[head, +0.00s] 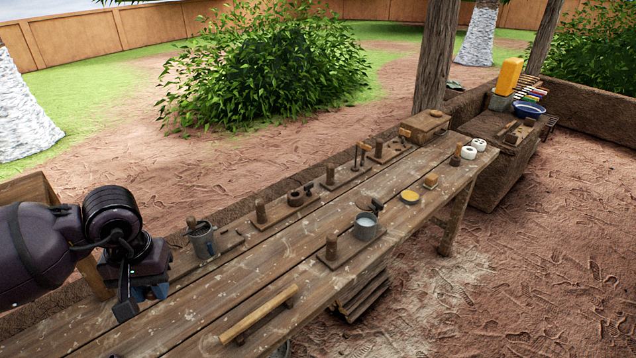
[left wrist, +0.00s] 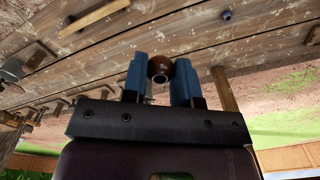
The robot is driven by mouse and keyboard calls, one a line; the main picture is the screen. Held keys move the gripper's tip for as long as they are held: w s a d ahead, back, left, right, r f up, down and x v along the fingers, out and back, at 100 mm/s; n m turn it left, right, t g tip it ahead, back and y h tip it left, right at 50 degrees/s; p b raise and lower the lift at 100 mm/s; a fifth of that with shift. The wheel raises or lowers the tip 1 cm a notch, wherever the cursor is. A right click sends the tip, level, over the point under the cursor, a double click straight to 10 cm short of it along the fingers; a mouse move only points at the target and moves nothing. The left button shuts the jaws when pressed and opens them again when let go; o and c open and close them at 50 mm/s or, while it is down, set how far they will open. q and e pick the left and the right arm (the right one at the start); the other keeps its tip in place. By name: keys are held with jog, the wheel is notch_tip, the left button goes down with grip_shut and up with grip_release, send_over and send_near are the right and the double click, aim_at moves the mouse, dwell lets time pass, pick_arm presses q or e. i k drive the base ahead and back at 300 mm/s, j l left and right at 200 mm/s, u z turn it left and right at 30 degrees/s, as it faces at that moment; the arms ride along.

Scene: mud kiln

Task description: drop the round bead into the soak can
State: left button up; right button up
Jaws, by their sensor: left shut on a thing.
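My left gripper (head: 143,296) is low over the near left end of the wooden table in the head view. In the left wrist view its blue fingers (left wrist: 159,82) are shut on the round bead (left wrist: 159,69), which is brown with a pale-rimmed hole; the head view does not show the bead. A grey metal can with whitish content (head: 366,226) stands on a wooden board near the table's middle. Another grey can with a dark inside (head: 203,241) stands closer to the gripper, to its right. I cannot tell by label which is the soak can. My right gripper is not in view.
The table (head: 290,250) carries several boards with upright pegs along its far side. A wooden bar (head: 258,315) lies at the near edge. A yellow disc (head: 409,197) and white cups (head: 468,152) are farther right. A small dark thing (left wrist: 226,15) shows in the left wrist view.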

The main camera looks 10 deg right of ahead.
aim_at(368, 235)
jog(key=i+l, duration=0.15)
jog(key=l, duration=0.25)
jog(key=i+l+u, duration=0.15)
jog(key=l, duration=0.25)
jog(key=i+l, duration=0.2)
jog(key=l, duration=0.25)
jog(key=i+l+u, duration=0.15)
jog(key=l, duration=0.25)
jog(key=i+l, duration=0.1)
jog(key=l, duration=0.35)
jog(key=i+l+u, duration=0.15)
jog(key=l, duration=0.75)
jog(key=i+u, duration=0.05)
jog(key=i, duration=0.05)
